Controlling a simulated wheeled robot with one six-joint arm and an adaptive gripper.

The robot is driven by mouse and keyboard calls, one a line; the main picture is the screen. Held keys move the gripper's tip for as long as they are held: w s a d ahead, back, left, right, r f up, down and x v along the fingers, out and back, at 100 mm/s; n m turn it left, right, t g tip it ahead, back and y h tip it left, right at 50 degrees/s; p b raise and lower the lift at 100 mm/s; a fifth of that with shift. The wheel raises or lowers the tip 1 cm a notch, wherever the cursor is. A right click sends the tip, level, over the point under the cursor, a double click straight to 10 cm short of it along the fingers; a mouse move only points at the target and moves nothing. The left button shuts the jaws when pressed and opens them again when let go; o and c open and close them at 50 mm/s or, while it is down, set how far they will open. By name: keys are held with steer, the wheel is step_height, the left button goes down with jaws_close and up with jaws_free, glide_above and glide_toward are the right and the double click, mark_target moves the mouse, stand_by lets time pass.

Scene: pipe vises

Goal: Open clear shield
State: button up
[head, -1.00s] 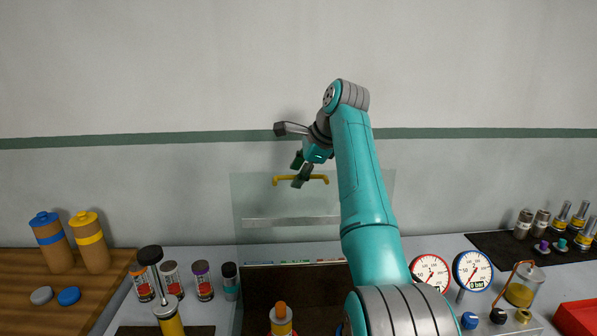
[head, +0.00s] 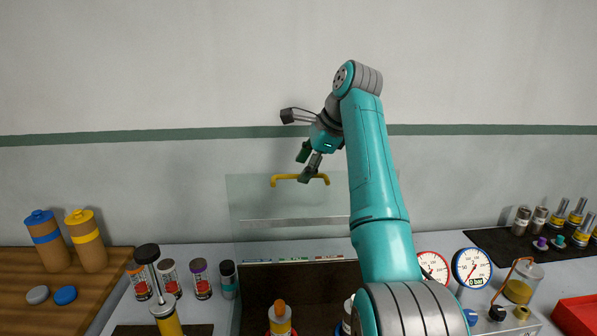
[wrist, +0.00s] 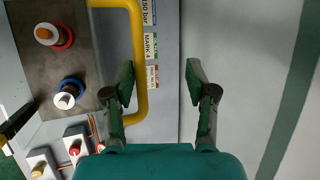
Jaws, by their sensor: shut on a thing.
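The clear shield (head: 255,205) stands upright behind the dark open box (head: 262,282), raised against the wall. Its yellow handle (head: 290,177) runs across near the top edge and also shows at the left in the wrist view (wrist: 139,40). My gripper (head: 310,165) is at the handle, pointing down. In the wrist view my fingers (wrist: 158,82) stand apart, the left one overlapping the handle. The jaws are closed on part of the shield, but the gripped part is hard to make out.
Two gauges (head: 472,268), a glass jar (head: 519,284) and a red tray (head: 575,318) are right. The wall above is clear.

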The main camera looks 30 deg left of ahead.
steer(key=shift+t, duration=0.3)
steer(key=v, duration=0.2)
steer(key=w+v, duration=0.1)
steer(key=v, duration=0.3)
steer(key=shift+w+r, duration=0.1)
steer(key=shift+r, duration=0.45)
steer(key=shift+d, duration=0.2)
steer(key=shift+d+r, duration=0.1)
steer(key=shift+r, duration=0.1)
